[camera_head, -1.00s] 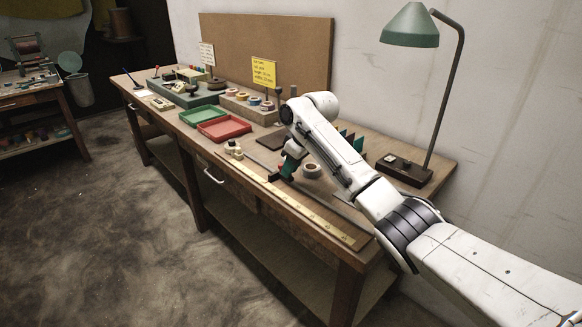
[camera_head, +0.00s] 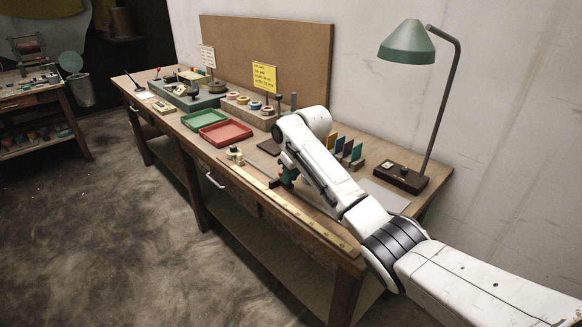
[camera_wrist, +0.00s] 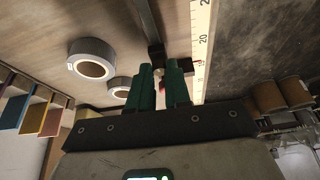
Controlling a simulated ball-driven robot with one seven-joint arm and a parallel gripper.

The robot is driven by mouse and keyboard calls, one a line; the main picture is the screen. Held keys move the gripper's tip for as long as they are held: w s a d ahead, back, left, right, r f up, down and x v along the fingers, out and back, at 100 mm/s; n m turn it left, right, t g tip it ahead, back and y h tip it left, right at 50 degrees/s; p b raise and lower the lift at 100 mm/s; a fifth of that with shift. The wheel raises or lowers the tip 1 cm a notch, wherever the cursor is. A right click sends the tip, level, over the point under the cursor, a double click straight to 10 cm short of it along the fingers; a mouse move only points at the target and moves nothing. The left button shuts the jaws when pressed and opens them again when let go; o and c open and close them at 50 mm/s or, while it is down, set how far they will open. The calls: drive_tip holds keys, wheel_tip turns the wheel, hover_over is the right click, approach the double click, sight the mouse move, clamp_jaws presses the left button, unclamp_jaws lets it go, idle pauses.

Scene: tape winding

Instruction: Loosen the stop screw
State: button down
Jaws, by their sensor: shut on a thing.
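My gripper (camera_head: 285,181) has green fingers and reaches down to the front part of the bench, beside the yellow ruler strip (camera_head: 300,207). In the wrist view the fingers (camera_wrist: 163,88) are close together at the dark stop (camera_wrist: 186,65), which sits against the ruler (camera_wrist: 203,40) and a dark rail (camera_wrist: 148,22). They are shut on a small piece at the stop, taken to be the stop screw (camera_wrist: 158,72). The fingers hide most of it, so I cannot tell how far it is turned.
Two tape rolls (camera_wrist: 92,60) lie near the fingers in the wrist view. Green (camera_head: 204,117) and red trays (camera_head: 226,132) stand farther along the bench. Coloured cards (camera_head: 347,148) and a green lamp (camera_head: 408,43) stand behind my arm.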

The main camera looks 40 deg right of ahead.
drive_tip(key=shift+a+m+h+p, duration=0.2)
drive_tip(key=shift+m+h+p, duration=0.6)
drive_tip(key=shift+m+p, duration=1.1)
drive_tip(key=shift+m, duration=0.3)
drive_tip(key=c, duration=1.1)
unclamp_jaws()
drive_tip(key=v, duration=1)
drive_tip(key=shift+r, duration=0.35)
